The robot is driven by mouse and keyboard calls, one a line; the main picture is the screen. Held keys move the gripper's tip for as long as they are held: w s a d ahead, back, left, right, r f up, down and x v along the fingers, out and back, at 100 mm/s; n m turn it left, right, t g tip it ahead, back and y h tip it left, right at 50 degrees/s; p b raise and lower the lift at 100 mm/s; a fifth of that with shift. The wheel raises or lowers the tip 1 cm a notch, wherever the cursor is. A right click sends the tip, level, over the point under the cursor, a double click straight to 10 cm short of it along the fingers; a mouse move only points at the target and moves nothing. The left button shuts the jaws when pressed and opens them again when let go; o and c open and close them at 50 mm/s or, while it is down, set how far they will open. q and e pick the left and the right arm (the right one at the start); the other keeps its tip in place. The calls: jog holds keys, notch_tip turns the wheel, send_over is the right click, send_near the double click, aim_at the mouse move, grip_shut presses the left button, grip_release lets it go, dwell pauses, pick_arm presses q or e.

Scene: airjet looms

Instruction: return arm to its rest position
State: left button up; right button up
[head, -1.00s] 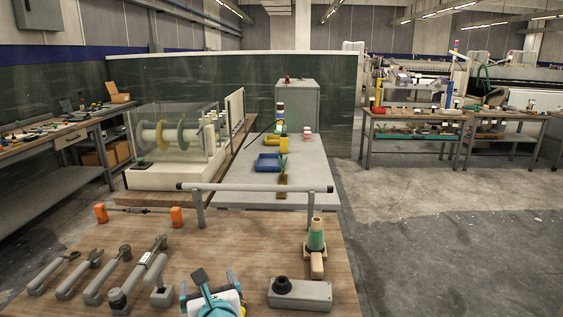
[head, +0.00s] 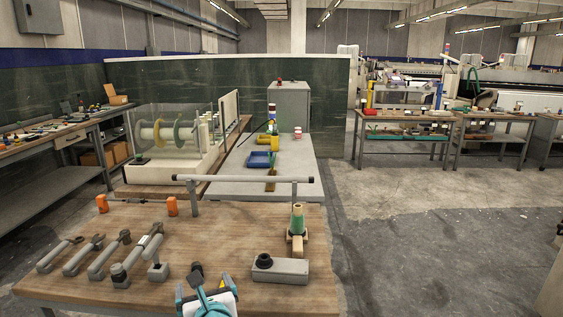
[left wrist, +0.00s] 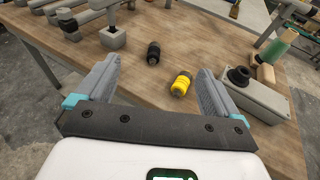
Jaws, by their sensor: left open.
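My left gripper (left wrist: 155,90) is open and empty in the left wrist view, its two grey fingers spread apart near the wooden bench's front edge. In the head view my left gripper (head: 205,292) shows at the bottom edge as a grey and teal shape. A black knob-like part (left wrist: 153,53) and a yellow and black part (left wrist: 181,84) lie on the bench top beyond the fingers, apart from them. My right gripper is in neither view.
The wooden bench (head: 215,240) carries several grey tools (head: 110,258) at left, a grey box with a black knob (head: 280,268) and a green cone on a wooden stand (head: 297,225) at right. A grey rail (head: 245,179) crosses its back. Open floor (head: 430,240) lies to the right.

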pick_arm(q)
jog(key=s+f+n+g+h+p, duration=0.1)
jog(key=s+f+n+g+h, duration=0.1)
jog(key=s+f+n+g, duration=0.6)
jog(key=s+f+n+g+h+p, duration=0.15)
jog(key=s+f+g, duration=0.25)
jog(key=s+f, duration=0.85)
jog(key=s+d+f+n+h+p, duration=0.1)
jog(key=s+f+n, duration=0.4)
jog(key=n, duration=0.7)
jog(key=s+d+f+n+g+h, duration=0.1)
jog(key=s+d+f+n+h, duration=0.2)
jog(key=n, duration=0.9)
jog(key=s+f+h, duration=0.2)
jog(key=s+f, duration=0.1)
jog(key=shift+d+f+g+p, duration=0.15)
jog(key=shift+d+g+p, duration=0.15)
jog(key=shift+d+p, duration=0.1)
jog(key=shift+h, duration=0.25)
